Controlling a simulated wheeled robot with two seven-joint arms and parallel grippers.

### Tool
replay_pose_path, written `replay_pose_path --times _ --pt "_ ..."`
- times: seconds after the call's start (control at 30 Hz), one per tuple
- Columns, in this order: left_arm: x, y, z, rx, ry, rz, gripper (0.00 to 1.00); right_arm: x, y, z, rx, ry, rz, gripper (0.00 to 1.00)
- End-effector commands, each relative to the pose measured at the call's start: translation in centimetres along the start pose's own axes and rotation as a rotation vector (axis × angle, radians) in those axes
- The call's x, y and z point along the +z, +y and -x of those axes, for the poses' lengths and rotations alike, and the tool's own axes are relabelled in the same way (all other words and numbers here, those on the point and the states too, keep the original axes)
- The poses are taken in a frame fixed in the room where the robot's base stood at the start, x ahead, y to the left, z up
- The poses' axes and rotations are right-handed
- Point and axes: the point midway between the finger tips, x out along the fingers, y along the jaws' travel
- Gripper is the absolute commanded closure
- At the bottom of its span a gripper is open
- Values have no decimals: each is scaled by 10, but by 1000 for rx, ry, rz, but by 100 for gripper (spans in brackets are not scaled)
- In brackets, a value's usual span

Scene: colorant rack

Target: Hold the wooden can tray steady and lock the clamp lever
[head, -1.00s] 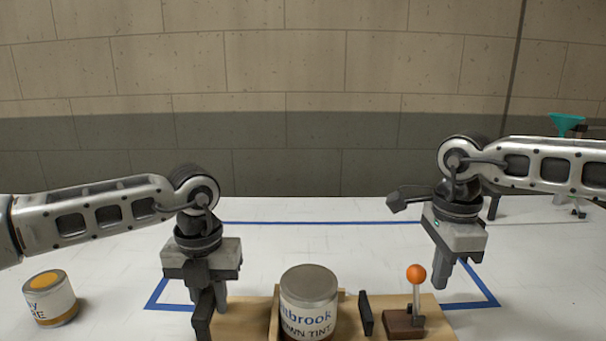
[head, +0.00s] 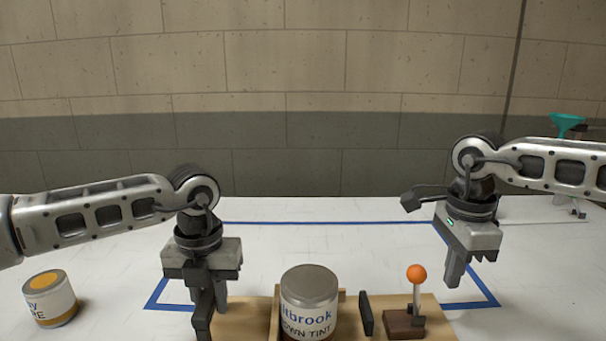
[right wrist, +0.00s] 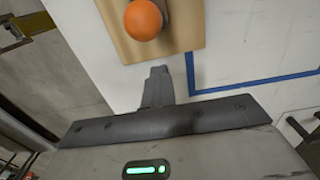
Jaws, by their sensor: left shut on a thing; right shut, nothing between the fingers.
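The wooden can tray (head: 252,317) lies on the white table at the bottom of the head view. A labelled can (head: 309,303) stands upright in it. The clamp lever (head: 416,290) stands near upright on a dark block at the tray's right end, topped by an orange ball. The ball (right wrist: 143,20) also shows at the top of the right wrist view. My left gripper (head: 210,308) is shut on the tray's left end, at a dark upright piece. My right gripper (head: 453,282) is shut and empty, right of the lever and apart from it. A dark clamp pad (head: 366,313) stands between can and lever.
A second can with a yellow-orange lid (head: 50,298) stands on the table at the far left. Blue tape (head: 320,223) outlines an area around the tray. A teal funnel-like item (head: 567,124) is at the back right. The table behind the tray is clear.

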Motion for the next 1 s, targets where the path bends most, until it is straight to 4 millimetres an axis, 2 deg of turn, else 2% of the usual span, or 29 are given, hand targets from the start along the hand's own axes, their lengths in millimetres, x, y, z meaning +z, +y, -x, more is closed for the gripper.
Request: replay_pose_path --times 0.27,0.63,0.87,0.97,1.0 --pt "-1 -1 0 -2 2 -3 100 -3 0 0 0 0 -1 100" --pt "0 -1 0 -1 1 -3 100 -19 0 0 1 0 -1 100" --pt "0 -1 0 -1 1 -2 100 -20 0 1 1 0 0 100" --pt "0 -1 0 -1 1 -2 100 -20 0 1 0 0 0 77" --pt "0 -1 0 -1 1 -2 100 -20 0 1 0 0 0 77"
